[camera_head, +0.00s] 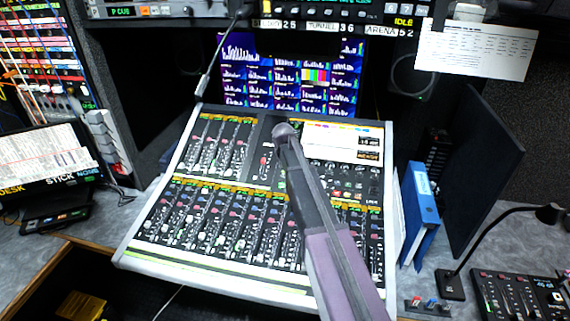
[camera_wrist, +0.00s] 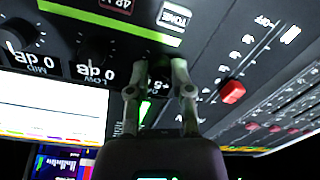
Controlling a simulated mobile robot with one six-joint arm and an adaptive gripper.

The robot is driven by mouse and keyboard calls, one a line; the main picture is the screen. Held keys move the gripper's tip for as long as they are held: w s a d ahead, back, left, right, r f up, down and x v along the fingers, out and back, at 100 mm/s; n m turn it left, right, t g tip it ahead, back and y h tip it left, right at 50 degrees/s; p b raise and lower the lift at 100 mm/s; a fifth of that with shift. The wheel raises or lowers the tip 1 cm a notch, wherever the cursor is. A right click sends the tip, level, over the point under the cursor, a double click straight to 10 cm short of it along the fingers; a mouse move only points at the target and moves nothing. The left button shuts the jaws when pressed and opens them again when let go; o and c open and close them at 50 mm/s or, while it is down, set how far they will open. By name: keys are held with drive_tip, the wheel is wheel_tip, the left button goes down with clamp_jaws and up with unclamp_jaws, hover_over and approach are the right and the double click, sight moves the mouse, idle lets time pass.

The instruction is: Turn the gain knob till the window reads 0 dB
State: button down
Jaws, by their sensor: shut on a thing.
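In the wrist view, my gripper (camera_wrist: 156,72) reaches onto the console panel with one finger on each side of a dark knob (camera_wrist: 151,59). It is shut on this gain knob, which is largely shadowed. A small window (camera_wrist: 158,86) with light digits shows between the fingers, upside down and partly covered; it seems to read +5. In the head view, my gripper (camera_head: 284,134) is at the upper middle of the mixing console (camera_head: 130,254), and my arm hides the knob and window there.
Beside the gripped knob are the LOW knob (camera_wrist: 95,46) and MID knob (camera_wrist: 24,34), their windows reading 0 dB. A red fader cap (camera_wrist: 232,92) lies to the right. A blue binder (camera_head: 420,212) and a gooseneck lamp (camera_head: 500,225) stand right of the console.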

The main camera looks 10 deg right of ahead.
drive_tip(key=shift+n, duration=1.4)
drive_tip(key=c, duration=0.5)
unclamp_jaws()
drive_tip(key=shift+m, duration=0.3)
